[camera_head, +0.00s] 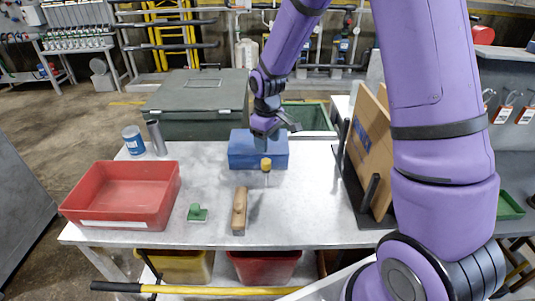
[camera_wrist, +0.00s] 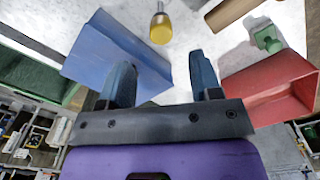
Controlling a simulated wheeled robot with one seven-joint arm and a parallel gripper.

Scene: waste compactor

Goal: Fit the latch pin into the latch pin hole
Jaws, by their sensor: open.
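My gripper (camera_head: 268,134) is above the table, at the blue box (camera_head: 243,150). In the wrist view its two dark fingers (camera_wrist: 163,78) stand wide apart with nothing between them. The blue box (camera_wrist: 115,52) lies beyond and partly behind the left finger there. I cannot make out a latch pin or its hole for certain. A yellow-handled tool (camera_head: 266,164) with a thin shaft lies just in front of the box; it also shows in the wrist view (camera_wrist: 160,29).
On the metal table (camera_head: 315,200) are a red tray (camera_head: 125,192), a green-handled piece (camera_head: 197,213), a wooden-handled tool (camera_head: 239,210), a blue-white can (camera_head: 133,140) and a grey cylinder (camera_head: 156,137). A rack with boards (camera_head: 368,150) stands right. A grey-green bin (camera_head: 197,100) stands behind.

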